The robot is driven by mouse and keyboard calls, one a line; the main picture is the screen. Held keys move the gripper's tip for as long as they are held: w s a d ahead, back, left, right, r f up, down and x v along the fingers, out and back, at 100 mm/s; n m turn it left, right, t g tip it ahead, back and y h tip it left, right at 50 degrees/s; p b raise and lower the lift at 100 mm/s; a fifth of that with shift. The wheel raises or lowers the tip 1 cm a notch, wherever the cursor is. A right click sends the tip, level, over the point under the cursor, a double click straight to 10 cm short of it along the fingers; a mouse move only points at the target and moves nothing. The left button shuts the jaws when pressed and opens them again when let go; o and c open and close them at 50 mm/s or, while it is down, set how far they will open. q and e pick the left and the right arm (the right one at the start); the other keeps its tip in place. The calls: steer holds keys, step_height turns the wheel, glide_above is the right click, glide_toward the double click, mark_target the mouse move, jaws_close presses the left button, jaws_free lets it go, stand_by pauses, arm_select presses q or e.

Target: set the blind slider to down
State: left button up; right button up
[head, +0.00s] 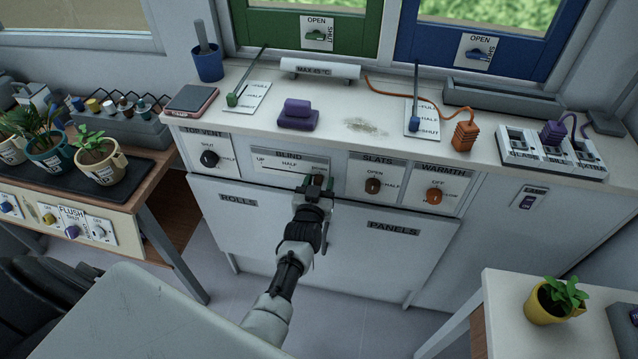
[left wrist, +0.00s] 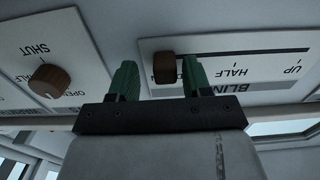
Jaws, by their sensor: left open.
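The blind panel (head: 270,163) is on the front of the white cabinet, with UP at its left and HALF further right in the head view. It also shows upside down in the left wrist view (left wrist: 240,72). The brown slider knob (left wrist: 165,68) is at the end of the slot away from UP, past HALF.
The slats dial (head: 373,185) and warmth dial (head: 434,195) are to the right, the top vent dial (head: 209,158) to the left. The counter above holds a purple block (head: 298,115) and levers. Potted plants (head: 100,160) stand on the left table.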

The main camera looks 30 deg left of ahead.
arm_select(q)
steer(key=shift+s+d+r+p, duration=0.1)
steer(key=shift+s+p, duration=0.35)
steer(key=shift+s, duration=0.05)
steer(key=p+v, duration=0.3)
steer(key=v, duration=0.3)
steer(key=shift+s, duration=0.15)
steer(key=shift+d, duration=0.15)
